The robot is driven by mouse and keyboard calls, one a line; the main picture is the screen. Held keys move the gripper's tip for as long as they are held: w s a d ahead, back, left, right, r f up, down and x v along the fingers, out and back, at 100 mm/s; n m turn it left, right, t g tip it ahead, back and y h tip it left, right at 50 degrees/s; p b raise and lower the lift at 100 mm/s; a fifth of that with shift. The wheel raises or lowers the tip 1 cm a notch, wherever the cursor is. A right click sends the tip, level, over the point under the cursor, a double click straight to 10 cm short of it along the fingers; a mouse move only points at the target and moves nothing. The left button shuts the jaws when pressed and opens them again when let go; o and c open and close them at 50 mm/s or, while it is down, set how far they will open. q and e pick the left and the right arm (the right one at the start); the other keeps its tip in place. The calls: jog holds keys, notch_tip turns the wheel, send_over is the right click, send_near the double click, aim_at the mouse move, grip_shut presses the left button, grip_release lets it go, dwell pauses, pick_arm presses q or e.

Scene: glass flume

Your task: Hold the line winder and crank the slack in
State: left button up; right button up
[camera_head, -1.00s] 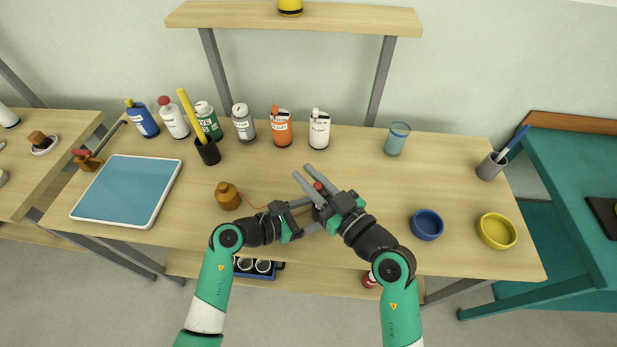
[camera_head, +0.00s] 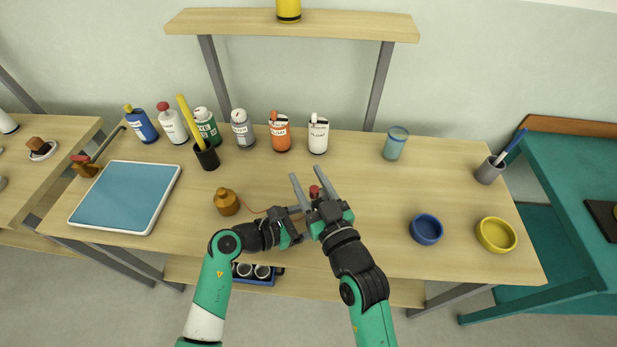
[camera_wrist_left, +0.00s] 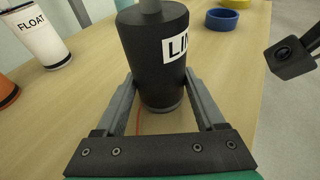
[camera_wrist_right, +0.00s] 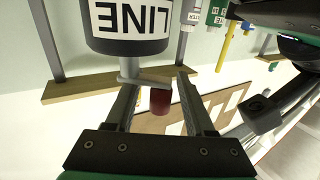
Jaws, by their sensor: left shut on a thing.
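The line winder (camera_wrist_left: 160,60) is a black cylinder with a white LINE label. My left gripper (camera_wrist_left: 158,85) is shut on its body, one finger on each side. It also shows in the right wrist view (camera_wrist_right: 127,30), with a grey crank arm (camera_wrist_right: 146,79) and a red knob (camera_wrist_right: 160,101). My right gripper (camera_head: 309,176) is open, its fingers on either side of the red knob, with gaps visible between knob and fingers. In the head view the red knob (camera_head: 315,191) shows between those fingers, while the winder body is mostly hidden by my grippers.
A thin reddish line (camera_head: 252,211) runs from a brown bottle-shaped weight (camera_head: 226,202) towards the winder. Several bottles (camera_head: 281,133) stand along the back. A blue bowl (camera_head: 426,229) and a yellow bowl (camera_head: 496,235) sit to the right. The table's middle right is clear.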

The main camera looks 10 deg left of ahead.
jog(key=shift+r, duration=0.1)
jog(key=v, duration=1.2)
jog(key=s+a+f+n+g+y, duration=0.2)
jog(key=a+f+n+g+y, duration=0.1)
jog(key=a+n+g+y, duration=0.1)
jog(key=w+d+r, duration=0.3)
jog(key=w+d, duration=0.1)
jog(key=d, duration=0.2)
jog(key=r+x, duration=0.1)
jog(key=x, duration=1)
jog(key=shift+w+a+f+t+y, duration=0.3)
jog(key=shift+f+t, duration=0.05)
jog(key=shift+t, duration=0.05)
